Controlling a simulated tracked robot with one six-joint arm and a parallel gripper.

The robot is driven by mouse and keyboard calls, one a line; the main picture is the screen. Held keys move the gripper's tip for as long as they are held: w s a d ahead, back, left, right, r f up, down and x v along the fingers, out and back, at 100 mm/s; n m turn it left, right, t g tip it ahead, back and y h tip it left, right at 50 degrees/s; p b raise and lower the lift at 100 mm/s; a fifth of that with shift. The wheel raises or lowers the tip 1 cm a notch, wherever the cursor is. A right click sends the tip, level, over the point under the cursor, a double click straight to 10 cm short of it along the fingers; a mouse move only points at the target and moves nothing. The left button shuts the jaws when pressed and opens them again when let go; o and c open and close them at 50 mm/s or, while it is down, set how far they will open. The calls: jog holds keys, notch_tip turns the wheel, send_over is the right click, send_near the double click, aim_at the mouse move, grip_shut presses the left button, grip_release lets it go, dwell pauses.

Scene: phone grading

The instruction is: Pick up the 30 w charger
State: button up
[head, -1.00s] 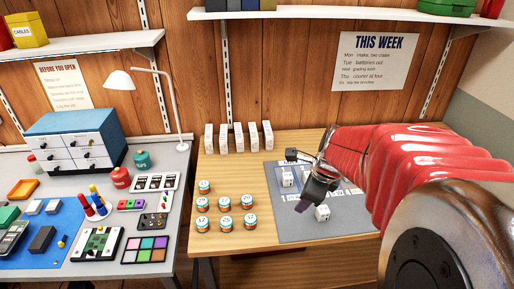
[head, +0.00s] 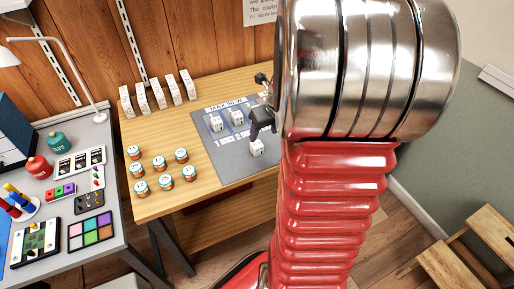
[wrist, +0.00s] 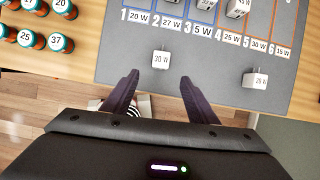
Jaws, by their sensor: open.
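The 30 W charger (wrist: 160,60) is a small white block with dark lettering, lying on the grey mat (wrist: 120,68) near its front edge. It also shows in the head view (head: 256,148). My gripper (wrist: 158,82) is open, its two dark fingers pointing toward the mat. In the wrist view the charger lies just beyond the fingertips, roughly centred between them, and nothing is held. In the head view my gripper (head: 262,118) is partly hidden by my arm, behind and above the charger.
Another white charger (wrist: 256,78) sits at the right of the mat, its label hard to read. More chargers stand in numbered lanes, including one in the second lane (wrist: 166,5). Several orange-and-teal jars (wrist: 60,43) stand left on the wooden table (wrist: 85,58).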

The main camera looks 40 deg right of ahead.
aim_at(258, 146)
jog(key=x, duration=0.7)
jog(key=shift+a+f, duration=0.1)
jog(key=shift+f, duration=0.05)
jog(key=shift+w+f, duration=0.25)
jog(key=shift+f, duration=0.2)
jog(key=shift+f, duration=0.1)
jog(key=shift+x, duration=2.5)
jog(key=c, duration=1.2)
jog(key=shift+o, duration=0.2)
notch_tip(258, 146, up, 10)
jog(key=shift+r, duration=0.1)
